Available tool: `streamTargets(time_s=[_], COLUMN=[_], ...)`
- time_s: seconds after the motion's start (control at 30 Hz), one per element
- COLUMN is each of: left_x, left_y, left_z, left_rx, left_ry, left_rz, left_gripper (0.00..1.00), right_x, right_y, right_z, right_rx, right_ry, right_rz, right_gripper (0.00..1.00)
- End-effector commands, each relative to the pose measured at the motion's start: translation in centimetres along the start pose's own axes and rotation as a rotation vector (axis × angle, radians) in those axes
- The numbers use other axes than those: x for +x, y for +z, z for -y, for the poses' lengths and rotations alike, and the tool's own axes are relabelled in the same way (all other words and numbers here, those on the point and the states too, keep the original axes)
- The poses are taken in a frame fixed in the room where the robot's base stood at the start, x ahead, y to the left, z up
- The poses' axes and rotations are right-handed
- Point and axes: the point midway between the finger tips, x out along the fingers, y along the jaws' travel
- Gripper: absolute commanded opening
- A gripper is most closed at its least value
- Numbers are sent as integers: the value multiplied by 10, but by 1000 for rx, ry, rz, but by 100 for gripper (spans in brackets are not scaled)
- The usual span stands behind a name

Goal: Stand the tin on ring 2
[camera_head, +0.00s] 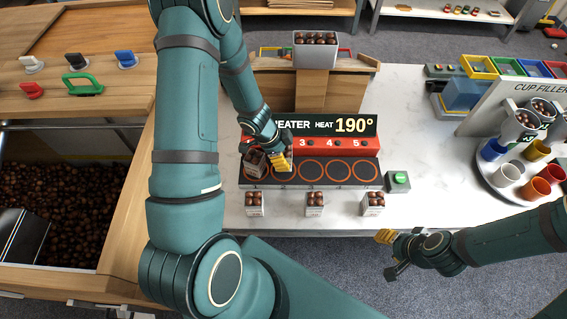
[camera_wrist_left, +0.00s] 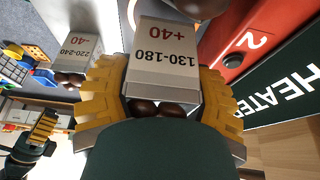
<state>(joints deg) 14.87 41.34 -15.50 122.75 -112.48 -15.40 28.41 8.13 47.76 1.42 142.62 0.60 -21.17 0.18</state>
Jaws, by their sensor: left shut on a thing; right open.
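My left gripper (camera_head: 280,160) is over the left part of the black heater plate (camera_head: 325,184). In the left wrist view its yellow fingers (camera_wrist_left: 160,98) are shut on a white tin (camera_wrist_left: 162,58) labelled 130-180 and +40, with chestnuts in its mouth. A red panel (camera_wrist_left: 232,62) marked 2 is close to it. In the head view a tin of chestnuts (camera_head: 256,164) shows beside the fingers, near the left end; I cannot tell whether it is the held one. Ring 2 is mostly covered by the gripper. My right gripper (camera_head: 390,254) is open and empty, off the counter's front.
Three white tins stand before the heater: left (camera_head: 254,204), middle (camera_head: 315,204), right (camera_head: 373,204). Rings 3 (camera_head: 312,181), 4 and 5 are bare. A green button box (camera_head: 398,181) is to the right. The sign reads 190°. Coloured cups stand on a round tray (camera_head: 487,181) farther right.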

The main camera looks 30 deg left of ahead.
Motion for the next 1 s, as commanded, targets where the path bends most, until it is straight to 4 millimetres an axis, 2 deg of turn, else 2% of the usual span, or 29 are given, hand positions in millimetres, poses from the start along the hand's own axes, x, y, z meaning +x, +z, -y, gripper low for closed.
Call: streamTargets(time_s=[0.1, 0.2, 0.6, 0.63, 0.67, 1.0], left_x=[19, 29, 32, 31, 31, 28], left_y=[9, 13, 13, 13, 13, 11], left_z=[-1, 0, 0, 0, 0, 0], left_rx=[-5, -3, -1, -1, -1, 0], left_ry=[2, 1, 1, 1, 1, 0], left_rz=[-1, 0, 0, 0, 0, 0], left_gripper=[15, 15, 15, 65, 72, 72], right_x=[14, 20, 20, 20, 20, 18], right_y=[2, 3, 3, 3, 3, 2], right_z=[-5, -7, -7, -7, -7, -6], right_rx=[0, 1, 0, 0, 0, 0], right_ry=[2, 4, 4, 4, 4, 4], right_rz=[1, 1, 1, 1, 1, 1], right_gripper=[47, 47, 47, 47, 47, 47])
